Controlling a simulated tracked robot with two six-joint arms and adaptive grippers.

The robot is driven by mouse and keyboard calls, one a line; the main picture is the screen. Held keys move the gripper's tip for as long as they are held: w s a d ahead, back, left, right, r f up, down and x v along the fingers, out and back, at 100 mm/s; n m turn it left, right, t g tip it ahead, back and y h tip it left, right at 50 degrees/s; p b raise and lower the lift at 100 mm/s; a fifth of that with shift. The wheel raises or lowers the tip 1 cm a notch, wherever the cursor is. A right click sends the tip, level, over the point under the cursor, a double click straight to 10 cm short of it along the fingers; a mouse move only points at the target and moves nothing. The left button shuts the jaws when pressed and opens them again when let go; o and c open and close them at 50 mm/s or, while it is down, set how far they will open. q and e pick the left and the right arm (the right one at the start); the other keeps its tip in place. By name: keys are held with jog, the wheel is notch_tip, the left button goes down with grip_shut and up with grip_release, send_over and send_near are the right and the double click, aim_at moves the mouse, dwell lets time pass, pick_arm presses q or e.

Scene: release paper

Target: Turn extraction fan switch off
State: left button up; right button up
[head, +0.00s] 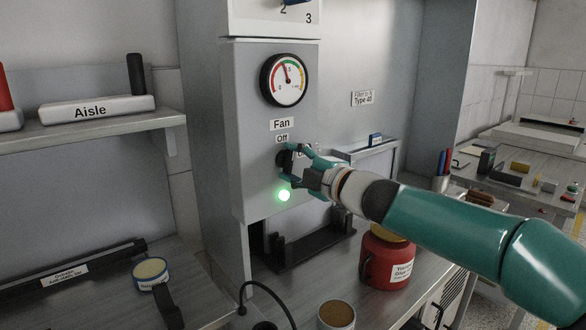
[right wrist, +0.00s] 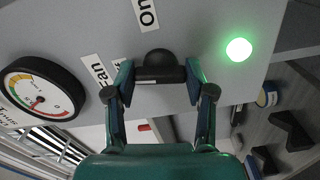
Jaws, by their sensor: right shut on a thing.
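The fan switch is a black rotary knob (right wrist: 157,62) on the grey panel (head: 252,165), below the "Fan" and "Off" labels. In the right wrist view the "On" label (right wrist: 146,12) is beside the knob. A green lamp (head: 284,195) glows below the knob; it also shows in the right wrist view (right wrist: 238,50). My right gripper (head: 290,162) is at the panel, its teal fingers on either side of the knob and shut on it. In the head view the fingers partly hide the knob (head: 284,159) and the "On" label. My left gripper is not in view.
A round gauge (head: 285,80) sits above the labels. A red pot (head: 385,257) stands on the bench under my right arm. A brown-topped jar (head: 336,315) and a small blue-banded tin (head: 150,272) are lower down. An "Aisle" shelf (head: 100,127) juts out at the left.

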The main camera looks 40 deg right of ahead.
jog(key=shift+a+f+n, duration=0.1)
jog(key=shift+f+n, duration=0.25)
jog(key=shift+n, duration=0.75)
jog(key=shift+w, duration=0.1)
jog(key=o, duration=1.2)
jog(key=shift+c, duration=0.2)
jog(key=shift+r, duration=0.15)
jog(key=shift+r, duration=0.1)
jog(key=shift+s, duration=0.3)
jog(key=s+d, duration=0.1)
jog(key=s, duration=1)
jog(key=shift+s, duration=0.25)
